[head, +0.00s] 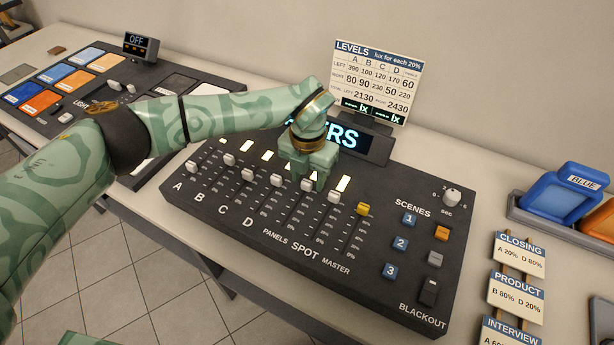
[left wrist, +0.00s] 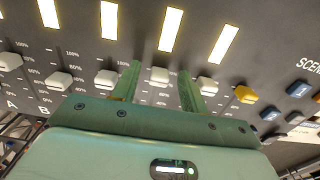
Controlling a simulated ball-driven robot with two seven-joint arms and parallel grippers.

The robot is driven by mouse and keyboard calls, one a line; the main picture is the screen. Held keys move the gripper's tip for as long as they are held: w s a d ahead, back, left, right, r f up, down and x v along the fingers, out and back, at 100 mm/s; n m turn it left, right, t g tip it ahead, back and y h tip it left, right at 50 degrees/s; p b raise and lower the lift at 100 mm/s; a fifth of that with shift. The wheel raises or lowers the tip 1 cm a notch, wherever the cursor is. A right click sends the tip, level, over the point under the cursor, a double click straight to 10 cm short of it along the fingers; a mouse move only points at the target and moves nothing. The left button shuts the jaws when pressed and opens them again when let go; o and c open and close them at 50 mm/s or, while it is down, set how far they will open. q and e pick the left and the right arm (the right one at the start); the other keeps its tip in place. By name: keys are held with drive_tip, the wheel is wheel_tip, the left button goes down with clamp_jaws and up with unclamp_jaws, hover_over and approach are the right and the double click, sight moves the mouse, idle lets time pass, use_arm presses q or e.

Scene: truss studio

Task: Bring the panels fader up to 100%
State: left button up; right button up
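The lighting desk (head: 270,225) has a row of fader knobs. The panels fader knob (head: 307,185) is white, part way up its track; I cannot read its exact level. In the left wrist view the same panels knob (left wrist: 160,75) sits between the two fingers. My left gripper (head: 318,168) is over the desk, pointing down, its fingers (left wrist: 158,82) open on either side of that knob with gaps showing. Whether they touch the desk is hidden. The spot knob (left wrist: 207,85) is just right of the fingers, the D knob (left wrist: 105,80) just left. My right gripper is not in view.
The yellow master fader (head: 363,209) is at the row's right end. Scene buttons (head: 409,219) and a blackout switch (head: 429,292) lie further right. A lit screen (head: 347,138) and a levels sign (head: 377,75) stand behind the desk. My left arm crosses the upper left of the desk.

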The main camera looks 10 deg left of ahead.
use_arm(q)
drive_tip(key=shift+r, duration=0.1)
wheel_tip(320, 180, up, 16)
drive_tip(key=p, duration=0.2)
idle(0.5)
